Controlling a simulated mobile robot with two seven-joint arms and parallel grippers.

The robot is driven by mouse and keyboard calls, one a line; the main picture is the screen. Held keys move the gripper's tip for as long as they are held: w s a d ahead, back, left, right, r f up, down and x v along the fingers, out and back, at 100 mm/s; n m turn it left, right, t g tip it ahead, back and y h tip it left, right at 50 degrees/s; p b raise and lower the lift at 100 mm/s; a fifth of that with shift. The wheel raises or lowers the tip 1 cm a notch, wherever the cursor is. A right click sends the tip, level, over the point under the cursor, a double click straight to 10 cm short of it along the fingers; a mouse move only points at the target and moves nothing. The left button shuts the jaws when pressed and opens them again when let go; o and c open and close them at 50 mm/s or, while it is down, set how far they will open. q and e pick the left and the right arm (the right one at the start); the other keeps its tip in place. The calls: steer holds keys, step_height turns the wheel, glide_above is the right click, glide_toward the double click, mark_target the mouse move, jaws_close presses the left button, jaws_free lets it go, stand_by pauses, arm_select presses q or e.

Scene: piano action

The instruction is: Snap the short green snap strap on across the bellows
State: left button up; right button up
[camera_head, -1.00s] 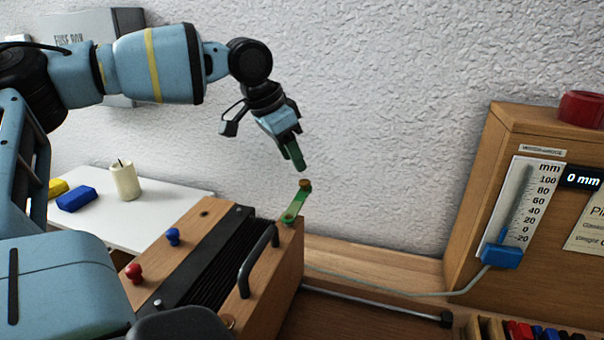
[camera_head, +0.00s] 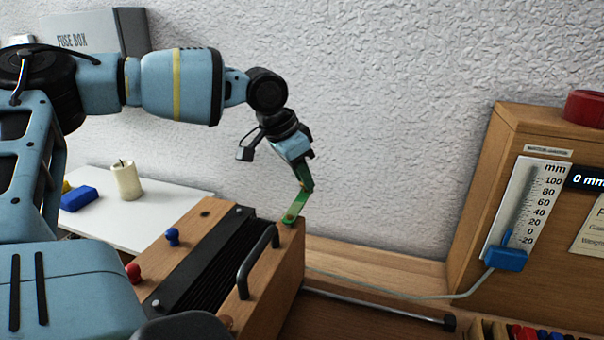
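The short green strap (camera_head: 297,208) stands tilted up at the far right corner of the wooden bellows box. Its lower end rests on the wood, and its free end points up, away from the box. The black pleated bellows (camera_head: 222,262) runs along the box, with no strap lying across it. My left gripper (camera_head: 305,180) reaches down from above, its green fingers at the strap's upper end. They overlap that end and hide it, so I cannot tell whether they are closed on it. My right gripper is not in view.
A dark handle (camera_head: 257,262) stands up from the box's right part. Blue (camera_head: 172,236) and red (camera_head: 133,273) knobs stand on its left part. A white table (camera_head: 150,222) holds a candle (camera_head: 126,180) and a blue block (camera_head: 78,199). A wooden gauge cabinet (camera_head: 480,232) stands right.

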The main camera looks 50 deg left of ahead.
arm_select(q)
jaws_close()
